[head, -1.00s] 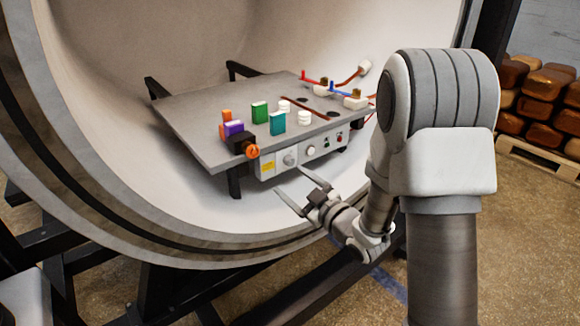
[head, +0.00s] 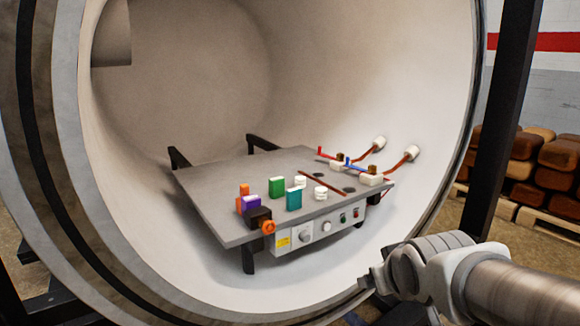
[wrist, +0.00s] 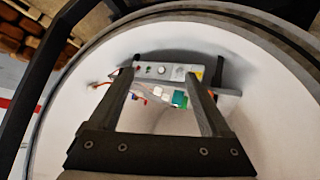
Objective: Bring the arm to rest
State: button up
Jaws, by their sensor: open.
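My gripper (wrist: 158,74) shows in the wrist view with its two fingers spread apart and nothing held between them. In the head view my gripper (head: 366,284) is at the lower right, by the front rim of the furnace chamber and apart from the table inside. From this side its fingers show only in part. My arm comes in from the right edge, low in the picture.
The round furnace chamber (head: 190,55) holds a grey table (head: 215,190) with coloured blocks, white pieces and red and blue handles. A control box (head: 310,233) sits under its front edge. A dark post (head: 500,130) and stacked brown blocks (head: 540,165) stand at right.

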jog(key=s+a+r+m+g+p, duration=0.15)
jog(key=s+g, duration=0.25)
jog(key=s, duration=1.1)
notch_tip(320, 180, up, 18)
jog(key=p, duration=1.7)
jog(key=shift+w+a+f+m+y+p, duration=0.2)
jog(key=shift+w+a+m+y+p, duration=0.1)
jog(key=shift+w+m+y, duration=0.1)
